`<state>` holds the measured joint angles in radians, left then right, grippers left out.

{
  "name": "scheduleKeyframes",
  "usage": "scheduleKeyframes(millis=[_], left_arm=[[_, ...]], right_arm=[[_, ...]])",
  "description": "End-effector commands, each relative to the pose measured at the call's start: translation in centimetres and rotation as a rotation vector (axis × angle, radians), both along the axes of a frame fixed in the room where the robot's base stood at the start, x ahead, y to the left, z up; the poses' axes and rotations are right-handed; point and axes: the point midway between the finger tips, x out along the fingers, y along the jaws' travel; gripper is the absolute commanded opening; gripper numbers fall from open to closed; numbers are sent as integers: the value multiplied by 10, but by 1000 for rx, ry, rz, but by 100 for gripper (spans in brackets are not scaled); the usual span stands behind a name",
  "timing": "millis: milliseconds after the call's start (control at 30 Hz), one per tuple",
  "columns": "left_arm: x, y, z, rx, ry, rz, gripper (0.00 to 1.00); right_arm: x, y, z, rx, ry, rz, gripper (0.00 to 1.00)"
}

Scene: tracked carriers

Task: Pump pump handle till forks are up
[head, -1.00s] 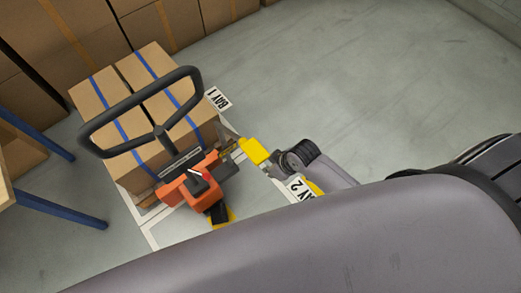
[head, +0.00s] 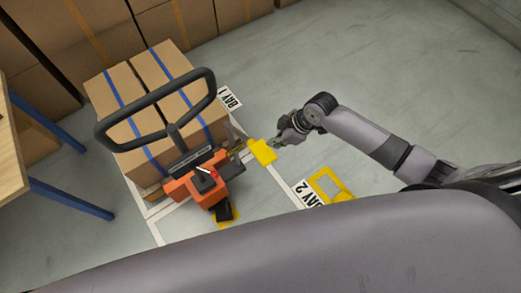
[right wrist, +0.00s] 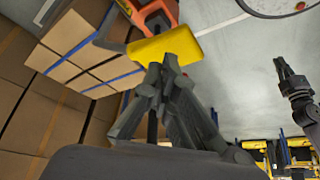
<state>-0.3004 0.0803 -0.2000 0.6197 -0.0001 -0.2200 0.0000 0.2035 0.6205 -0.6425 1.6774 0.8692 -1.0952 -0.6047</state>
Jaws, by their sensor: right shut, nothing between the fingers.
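An orange pallet truck (head: 203,184) with a black loop tiller (head: 176,130) stands in front of a strapped carton load (head: 128,104). A yellow paddle (head: 262,152), apparently the pump handle, sticks out from its right side; it also shows in the right wrist view (right wrist: 168,44). My right gripper (head: 279,143) is shut and empty, with its fingertips right at the paddle's outer end; in the right wrist view (right wrist: 168,62) they overlap its lower edge. I cannot tell whether they touch. The forks are hidden under the load. My left gripper (right wrist: 281,66) appears only in the right wrist view, its jaws unclear.
Stacked cartons (head: 100,38) line the back. A wooden-topped bench (head: 10,160) with blue legs stands at the left. Floor signs read BAY 1 (head: 230,97) and BAY 2 (head: 312,193), with a yellow frame (head: 333,184) on the floor. The floor at the upper right is clear.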

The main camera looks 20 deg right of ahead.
Motion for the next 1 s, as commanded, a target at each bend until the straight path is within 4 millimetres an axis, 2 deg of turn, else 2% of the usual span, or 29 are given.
scheduleKeyframes(millis=[467,1000], left_arm=[[0,0,-7,0,0,0,0],[1,-1,-67,-1,-1,0,0]], right_arm=[[1,2,-7,0,1,0,0],[12,25,-61,0,-2,0,0]])
